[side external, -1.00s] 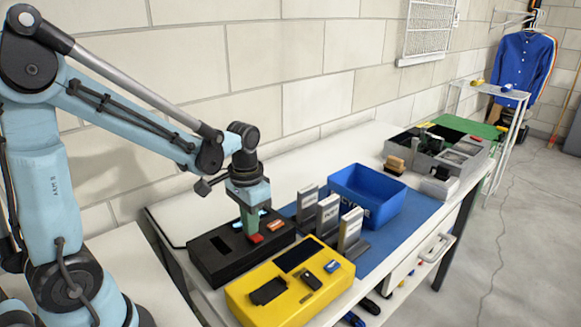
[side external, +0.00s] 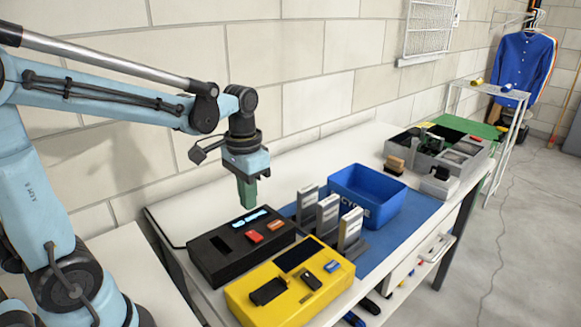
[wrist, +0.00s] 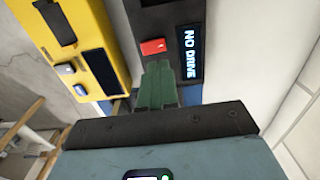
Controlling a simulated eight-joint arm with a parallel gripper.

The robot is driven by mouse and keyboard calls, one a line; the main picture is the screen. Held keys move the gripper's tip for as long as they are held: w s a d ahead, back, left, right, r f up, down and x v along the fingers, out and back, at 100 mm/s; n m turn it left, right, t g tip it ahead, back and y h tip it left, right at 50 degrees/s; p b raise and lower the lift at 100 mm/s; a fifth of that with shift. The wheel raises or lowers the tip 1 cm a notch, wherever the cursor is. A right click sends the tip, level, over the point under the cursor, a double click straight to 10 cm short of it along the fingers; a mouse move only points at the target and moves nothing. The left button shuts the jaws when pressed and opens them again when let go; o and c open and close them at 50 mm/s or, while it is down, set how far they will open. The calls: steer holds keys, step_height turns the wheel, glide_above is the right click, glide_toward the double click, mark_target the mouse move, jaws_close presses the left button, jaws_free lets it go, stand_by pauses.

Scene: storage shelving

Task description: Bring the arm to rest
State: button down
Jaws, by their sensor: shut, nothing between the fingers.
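My gripper (side external: 247,194) is shut and empty, its green fingers together and pointing down. It hangs in the air above the black box (side external: 205,262), apart from it. The box has a red button (side external: 254,237), an orange piece and a lit display (side external: 250,217). In the wrist view my green fingers (wrist: 157,82) are closed below the red button (wrist: 153,46). The display there (wrist: 188,52) reads "NO DRIVE".
A yellow box (side external: 255,309) with dark recesses stands at the front. Several upright grey cases (side external: 327,222) and a blue bin (side external: 350,178) stand on the blue mat (side external: 410,222). A grey divided tray (side external: 398,149) is farther back. Air above the table is clear.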

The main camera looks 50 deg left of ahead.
steer(key=shift+r, duration=0.15)
steer(key=s+d+r+t, duration=0.1)
steer(key=s+d+t, duration=0.2)
steer(key=d+t, duration=0.2)
steer(key=shift+s+d+t, duration=0.15)
steer(key=shift+d+t, duration=0.1)
steer(key=shift+t, duration=0.85)
